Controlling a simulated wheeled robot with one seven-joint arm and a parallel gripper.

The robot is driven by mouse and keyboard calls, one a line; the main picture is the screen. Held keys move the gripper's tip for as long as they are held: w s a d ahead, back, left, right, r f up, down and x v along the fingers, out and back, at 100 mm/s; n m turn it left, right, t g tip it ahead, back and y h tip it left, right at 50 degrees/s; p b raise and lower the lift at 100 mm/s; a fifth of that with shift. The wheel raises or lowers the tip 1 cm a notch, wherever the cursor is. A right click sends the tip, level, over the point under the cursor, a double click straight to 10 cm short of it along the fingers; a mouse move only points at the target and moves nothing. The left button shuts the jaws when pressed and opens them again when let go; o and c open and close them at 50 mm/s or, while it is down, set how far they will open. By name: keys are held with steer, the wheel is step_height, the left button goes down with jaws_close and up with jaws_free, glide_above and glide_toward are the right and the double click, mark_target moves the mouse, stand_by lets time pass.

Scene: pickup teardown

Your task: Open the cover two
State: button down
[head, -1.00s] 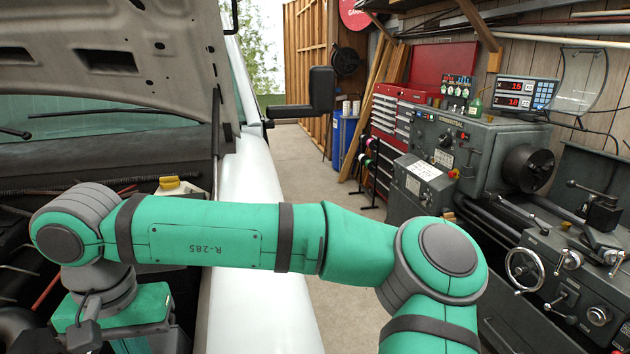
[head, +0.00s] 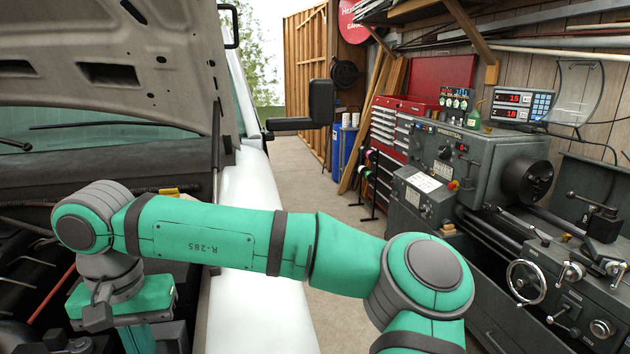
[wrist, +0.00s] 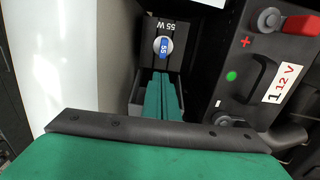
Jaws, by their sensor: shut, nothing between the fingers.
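No part marked as cover two can be made out in either view. My gripper (wrist: 163,96) is shut and empty in the wrist view, its teal fingers together. They point at or into a dark grey box (wrist: 134,105) beside the battery; I cannot tell if they touch it. Just beyond the fingertips is a dark panel marked "55 W" with a round white piece (wrist: 163,46) bearing a blue "55" label. In the head view my wrist hangs over the engine bay at lower left, and the fingertips are not visible.
A battery (wrist: 245,85) marked "1 12 V", with a red terminal cover (wrist: 299,22), stands close on the right. The white fender (head: 262,310) borders the bay. The raised hood (head: 110,60) is overhead. A lathe (head: 480,170) stands farther right.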

steer(key=shift+w+a+r, duration=0.1)
steer(key=shift+w+a, duration=0.05)
steer(key=shift+w, duration=0.5)
steer(key=shift+w+a+r, duration=0.1)
steer(key=shift+w+a, duration=0.05)
steer(key=shift+w, duration=0.5)
step_height(320, 180, up, 7)
steer(key=s, duration=0.3)
steer(key=shift+d, duration=0.45)
steer(key=shift+w+a, duration=0.1)
